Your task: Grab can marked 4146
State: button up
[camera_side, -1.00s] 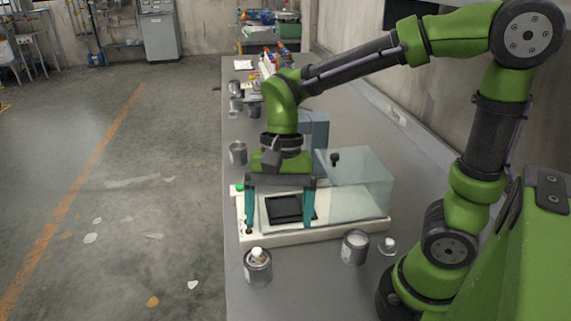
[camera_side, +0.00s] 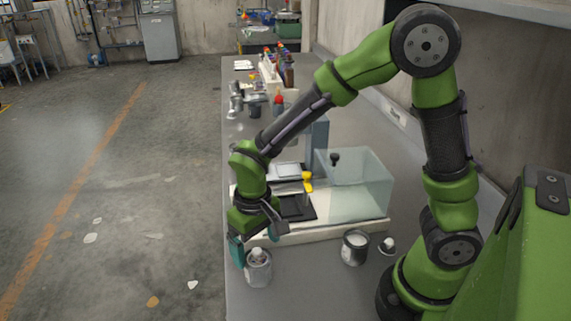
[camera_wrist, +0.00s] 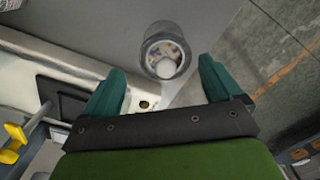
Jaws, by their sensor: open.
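An open grey can (camera_side: 258,270) with a pale round object in its mouth stands at the bench's front left edge. A second open grey can (camera_side: 355,250) stands to its right, beside a small lidded item (camera_side: 387,246). I cannot read the number 4146 on either can. My gripper (camera_side: 254,244) is open and empty, tilted, just above and behind the front left can. In the wrist view that can (camera_wrist: 165,50) shows ahead between the two teal fingers of my gripper (camera_wrist: 162,78), apart from both.
A white balance (camera_side: 290,232) with a clear box (camera_side: 352,190) lies just behind the cans. A yellow-knobbed part (camera_side: 307,180) stands on it. Bottles (camera_side: 288,72) and more containers stand at the bench's far end. The bench (camera_side: 310,290) is clear in front.

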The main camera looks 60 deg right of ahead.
aim_at(256, 264)
jog(key=f, duration=0.5)
jog(key=shift+s+a+f, duration=0.1)
jog(key=shift+a+f, duration=0.25)
jog(key=shift+a, duration=0.05)
jog(key=c, duration=1.2)
